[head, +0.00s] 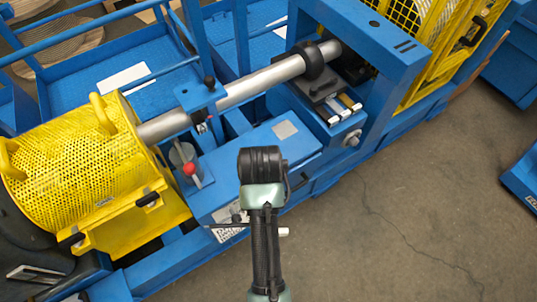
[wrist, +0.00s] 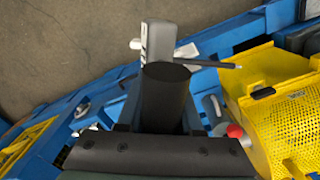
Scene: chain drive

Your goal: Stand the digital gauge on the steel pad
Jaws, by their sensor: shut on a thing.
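My gripper (wrist: 166,72) is shut on the digital gauge (wrist: 158,42), a grey body with a white stub on one side and a thin dark rod on the other. In the head view my arm hides the gauge's body and my fingers; only the gauge's white stub (head: 283,232) and dark rod show on either side. I cannot make out the pad in the wrist view.
A red-knobbed lever (head: 189,168) stands left of the pad. A steel shaft (head: 265,82) runs behind the pad, with a yellow perforated guard (head: 80,150) at its left end. A blue upright frame (head: 385,90) rises at right. The concrete floor (head: 420,210) in front is clear.

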